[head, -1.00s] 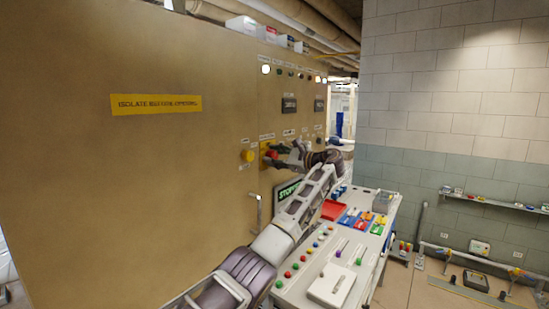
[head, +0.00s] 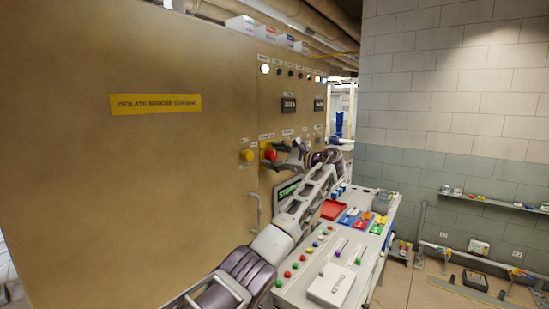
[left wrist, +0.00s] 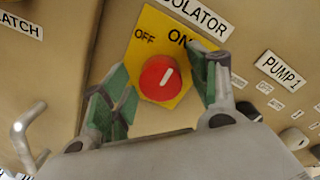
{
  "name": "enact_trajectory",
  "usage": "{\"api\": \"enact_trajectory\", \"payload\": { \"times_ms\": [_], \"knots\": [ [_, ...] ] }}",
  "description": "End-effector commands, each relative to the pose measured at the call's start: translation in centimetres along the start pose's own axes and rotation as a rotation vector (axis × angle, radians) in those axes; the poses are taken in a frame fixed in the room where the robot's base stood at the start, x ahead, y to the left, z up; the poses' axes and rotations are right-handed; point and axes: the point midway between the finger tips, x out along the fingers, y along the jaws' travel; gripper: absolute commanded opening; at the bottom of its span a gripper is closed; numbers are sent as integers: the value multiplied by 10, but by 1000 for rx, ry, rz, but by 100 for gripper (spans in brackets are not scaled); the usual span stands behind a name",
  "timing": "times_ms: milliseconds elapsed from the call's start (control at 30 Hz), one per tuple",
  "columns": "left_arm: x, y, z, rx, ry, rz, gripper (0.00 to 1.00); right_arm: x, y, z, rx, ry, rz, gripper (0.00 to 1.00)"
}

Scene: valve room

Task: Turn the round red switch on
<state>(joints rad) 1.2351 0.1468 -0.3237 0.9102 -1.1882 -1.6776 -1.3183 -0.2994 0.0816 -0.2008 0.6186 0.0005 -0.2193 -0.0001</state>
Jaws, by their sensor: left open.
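The round red switch (left wrist: 160,78) sits on a yellow plate (left wrist: 143,30) marked OFF and ON. Its white pointer line slants up and to the right, toward the ON mark. The switch also shows on the tan panel in the head view (head: 271,154). My left gripper (left wrist: 163,76) is open, with one green-padded finger on each side of the switch. Gaps show between both fingers and the red knob in the left wrist view. In the head view my left gripper (head: 283,155) is just right of the switch. My right gripper is not in view.
A bent metal handle (left wrist: 25,130) stands out at lower left in the wrist view. A sloped console (head: 310,265) with buttons and trays stands below my arm.

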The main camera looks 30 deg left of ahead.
Motion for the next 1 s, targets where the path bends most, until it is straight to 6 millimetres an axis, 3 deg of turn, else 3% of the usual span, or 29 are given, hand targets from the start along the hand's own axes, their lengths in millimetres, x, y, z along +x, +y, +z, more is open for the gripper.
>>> {"api": "enact_trajectory", "payload": {
  "times_ms": [267,800,1000],
  "knots": [
    [-20,0,0,0,1,-1,60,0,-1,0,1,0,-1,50],
    [-97,0,-1,1,2,-2,60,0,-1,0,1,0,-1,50],
    [-114,0,-1,1,1,0,60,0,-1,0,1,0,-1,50]
  ]
}}
